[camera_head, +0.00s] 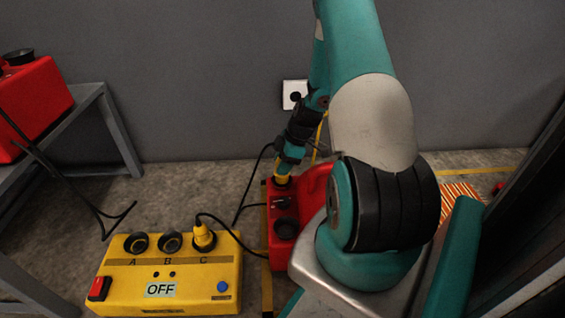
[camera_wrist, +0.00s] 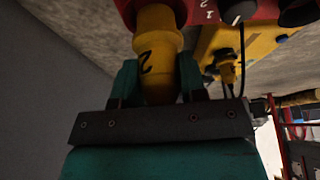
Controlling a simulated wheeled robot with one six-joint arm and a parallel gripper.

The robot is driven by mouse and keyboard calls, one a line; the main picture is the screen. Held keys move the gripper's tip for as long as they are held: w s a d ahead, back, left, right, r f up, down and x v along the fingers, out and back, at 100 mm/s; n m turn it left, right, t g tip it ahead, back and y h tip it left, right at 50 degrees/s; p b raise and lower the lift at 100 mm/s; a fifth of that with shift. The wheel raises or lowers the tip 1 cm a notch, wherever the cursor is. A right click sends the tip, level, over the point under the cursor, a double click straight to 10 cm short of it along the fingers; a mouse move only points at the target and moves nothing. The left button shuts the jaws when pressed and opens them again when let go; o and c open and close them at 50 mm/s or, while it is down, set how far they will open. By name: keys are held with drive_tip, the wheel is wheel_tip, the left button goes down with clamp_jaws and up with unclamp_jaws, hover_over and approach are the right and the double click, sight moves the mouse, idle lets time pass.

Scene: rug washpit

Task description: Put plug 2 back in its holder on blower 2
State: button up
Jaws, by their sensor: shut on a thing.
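Plug 2 (camera_wrist: 158,52) is yellow with a black "2" on its side. My gripper (camera_wrist: 158,78) is shut on it, with a teal finger on each side. In the head view, my gripper (camera_head: 289,158) is above the back end of a red blower (camera_head: 284,257). A bit of the yellow plug (camera_head: 281,179) shows below it, at a dark round holder on the blower's top. The plug's end meets the red body in the wrist view; how deep it sits is hidden. My arm covers part of the blower.
A yellow power box (camera_head: 125,288) reads OFF, with sockets A, B and C; another yellow plug (camera_head: 203,236) sits in C. Black cables run between the box and blower. A grey bench (camera_head: 119,128) with a red machine (camera_head: 35,100) stands left. A wall socket (camera_head: 294,94) is behind.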

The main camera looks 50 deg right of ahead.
drive_tip(key=shift+f+b, duration=0.5)
drive_tip(key=shift+f, duration=0.5)
drive_tip(key=o, duration=1)
drive_tip(key=shift+o, duration=0.2)
drive_tip(key=p+v, duration=0.9)
drive_tip(key=v, duration=0.8)
drive_tip(key=shift+r, duration=0.2)
drive_tip(key=shift+s, duration=0.2)
